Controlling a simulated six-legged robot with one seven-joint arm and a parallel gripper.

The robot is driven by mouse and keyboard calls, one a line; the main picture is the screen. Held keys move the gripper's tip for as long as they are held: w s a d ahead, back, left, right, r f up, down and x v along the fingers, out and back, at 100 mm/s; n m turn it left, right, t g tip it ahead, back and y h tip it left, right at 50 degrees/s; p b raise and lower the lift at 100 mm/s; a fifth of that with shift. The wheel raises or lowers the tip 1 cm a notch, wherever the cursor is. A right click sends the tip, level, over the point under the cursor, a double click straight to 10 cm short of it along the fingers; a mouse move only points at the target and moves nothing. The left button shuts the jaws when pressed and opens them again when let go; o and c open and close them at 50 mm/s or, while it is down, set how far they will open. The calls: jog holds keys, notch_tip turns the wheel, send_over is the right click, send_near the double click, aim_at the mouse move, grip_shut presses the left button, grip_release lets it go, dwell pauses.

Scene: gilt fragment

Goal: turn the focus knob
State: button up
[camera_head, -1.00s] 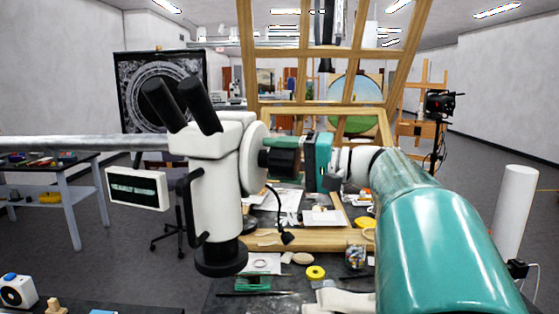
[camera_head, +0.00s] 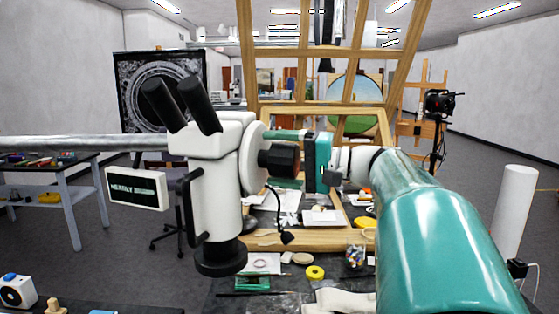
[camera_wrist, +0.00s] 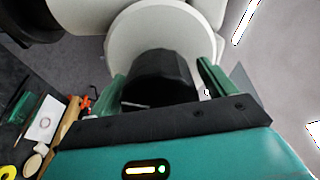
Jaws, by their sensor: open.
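A white microscope (camera_head: 216,190) with black eyepieces stands at centre-left in the head view. Its black focus knob (camera_head: 278,160) sticks out to the right from a white round housing (camera_head: 253,158). My gripper (camera_head: 284,159) is open, with one green finger above the knob and one below it. In the wrist view the knob (camera_wrist: 158,80) lies between the two spread fingers of my gripper (camera_wrist: 162,73), with a gap on the right side; contact on the left is unclear. A white display box (camera_head: 137,188) on the microscope shows bright text that seems to begin "NEARLY".
Below is a dark bench with a yellow tape roll (camera_head: 315,272), a jar (camera_head: 356,256) and papers. A wooden frame (camera_head: 318,241) stands behind. A thin dark cable (camera_head: 282,225) hangs under the knob.

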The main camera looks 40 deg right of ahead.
jog(key=v, duration=1.3)
jog(key=shift+s+d, duration=0.25)
jog(key=shift+s, duration=0.1)
jog(key=shift+f, duration=0.1)
dwell(1.3)
jog(key=w+a+n, duration=0.2)
jog(key=w, duration=0.1)
jog(key=w+a+n, duration=0.3)
jog(key=w, duration=0.1)
jog(key=w+a+n, duration=0.2)
jog(key=w, duration=0.1)
jog(key=shift+w+a+n+y, duration=0.25)
jog(key=shift+w+n+y, duration=0.05)
dwell(0.4)
